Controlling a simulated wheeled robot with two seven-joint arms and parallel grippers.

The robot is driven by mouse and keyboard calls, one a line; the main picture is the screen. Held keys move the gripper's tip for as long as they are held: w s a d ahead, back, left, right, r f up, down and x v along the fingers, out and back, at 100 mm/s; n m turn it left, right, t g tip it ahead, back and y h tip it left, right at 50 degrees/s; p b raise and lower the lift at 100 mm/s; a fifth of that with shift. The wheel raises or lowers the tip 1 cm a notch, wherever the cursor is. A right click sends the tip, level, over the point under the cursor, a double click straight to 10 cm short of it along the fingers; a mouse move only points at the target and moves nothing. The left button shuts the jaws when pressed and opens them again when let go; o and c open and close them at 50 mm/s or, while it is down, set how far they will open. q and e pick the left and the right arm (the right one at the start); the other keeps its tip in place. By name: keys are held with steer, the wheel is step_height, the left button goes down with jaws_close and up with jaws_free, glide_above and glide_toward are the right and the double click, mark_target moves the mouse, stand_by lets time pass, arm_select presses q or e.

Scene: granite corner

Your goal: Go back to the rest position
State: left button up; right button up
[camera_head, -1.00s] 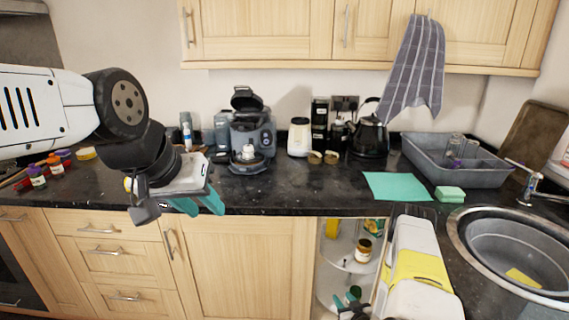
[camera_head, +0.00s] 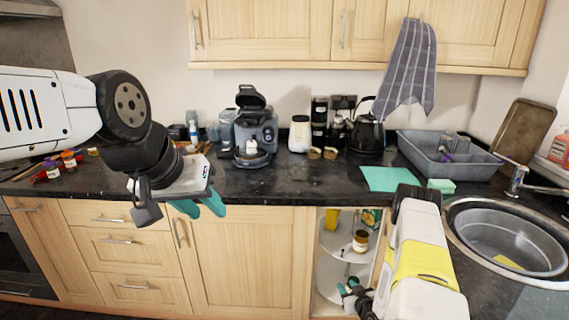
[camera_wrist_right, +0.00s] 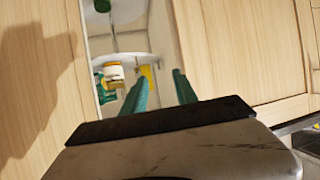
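My left gripper (camera_head: 202,208) hangs in front of the black counter's front edge, in the head view. Its two teal fingers are apart with nothing between them. My right gripper (camera_head: 350,290) is low, in front of the open corner cabinet, partly hidden by its own wrist. In the right wrist view its teal fingers (camera_wrist_right: 160,88) are spread and empty, pointing into the cabinet opening. A jar (camera_head: 360,241) stands on the cabinet's upper round shelf (camera_head: 333,243), beyond the fingers. The jar also shows in the right wrist view (camera_wrist_right: 114,75).
The black counter (camera_head: 300,182) carries a coffee machine (camera_head: 255,130), kettle (camera_head: 367,135), grey dish tub (camera_head: 440,165), teal cloth (camera_head: 390,179) and sponge (camera_head: 441,186). The sink (camera_head: 510,238) is at right. Wooden cabinet fronts (camera_head: 240,260) lie below the counter.

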steer(key=w+d+r+g+h, duration=0.1)
steer(key=w+r, duration=0.3)
steer(key=r, duration=0.8)
steer(key=w+d+r+g+h, duration=0.1)
steer(key=w+r, duration=0.3)
steer(key=r, duration=0.8)
steer(key=s+a+r+m+g, duration=0.1)
steer(key=s+a+r, duration=0.15)
steer(key=r, duration=0.85)
steer(key=s+a+r+g, duration=0.2)
steer(key=s+a+r, duration=0.1)
steer(key=s+r, duration=0.9)
arm_select(q)
steer(key=c, duration=0.7)
jaws_close()
arm_select(e)
steer(key=s+a+r+y, duration=0.1)
steer(key=s+a+r, duration=0.1)
steer(key=s, duration=0.8)
steer(key=s+a+r+m+g, duration=0.1)
steer(key=s+a+r, duration=0.1)
steer(key=s, duration=0.7)
steer(key=shift+s+a+r+g+y, duration=0.3)
steer(key=shift+s+a+r+y, duration=0.1)
steer(key=shift+r, duration=0.5)
